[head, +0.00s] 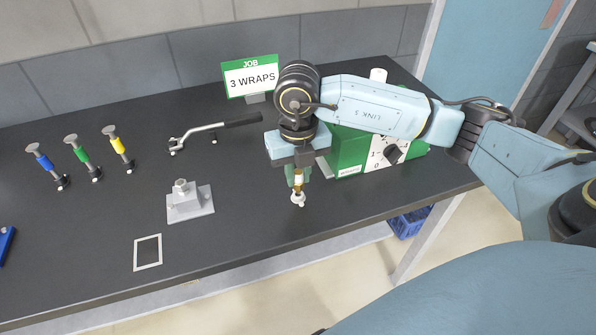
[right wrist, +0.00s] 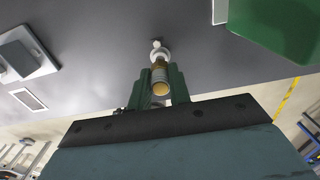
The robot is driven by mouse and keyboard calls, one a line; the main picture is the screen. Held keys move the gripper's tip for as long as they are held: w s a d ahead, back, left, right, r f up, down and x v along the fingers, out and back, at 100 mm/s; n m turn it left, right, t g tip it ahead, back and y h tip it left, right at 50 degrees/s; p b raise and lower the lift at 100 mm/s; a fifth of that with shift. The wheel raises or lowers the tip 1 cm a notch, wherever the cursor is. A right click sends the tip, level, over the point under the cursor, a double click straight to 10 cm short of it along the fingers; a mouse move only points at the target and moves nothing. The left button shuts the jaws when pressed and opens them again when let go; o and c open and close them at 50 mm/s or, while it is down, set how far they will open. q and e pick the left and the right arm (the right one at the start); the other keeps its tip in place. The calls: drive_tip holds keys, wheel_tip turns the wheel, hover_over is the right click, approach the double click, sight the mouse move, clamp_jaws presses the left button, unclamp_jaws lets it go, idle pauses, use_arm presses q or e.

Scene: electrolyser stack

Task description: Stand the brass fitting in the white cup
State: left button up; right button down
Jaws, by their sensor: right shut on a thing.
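My right gripper (head: 298,182) points down over the front right part of the dark bench. It is shut on the brass fitting (right wrist: 160,88), which stands roughly upright between the green fingers, with a pale band around it. The fitting also shows in the head view (head: 298,187). The small white cup (head: 298,199) is directly below the fitting's lower end; in the right wrist view the white piece (right wrist: 160,55) is just beyond the fitting. I cannot tell whether the fitting's end is inside the cup or just above it. My left gripper is not in view.
A green box with a black knob (head: 392,153) stands right behind my gripper. A grey metal block (head: 190,204), a white frame (head: 148,253) and a black-handled crank (head: 240,119) are to the left. Several coloured-handled tools (head: 83,157) stand far left. The bench's front edge is close.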

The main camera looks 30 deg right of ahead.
drive_tip(key=shift+f+b, duration=0.75)
drive_tip(key=shift+f, duration=0.25)
drive_tip(key=c, duration=1.2)
unclamp_jaws()
wheel_tip(320, 180, up, 14)
drive_tip(key=shift+f+p, duration=0.25)
drive_tip(key=shift+p, duration=0.1)
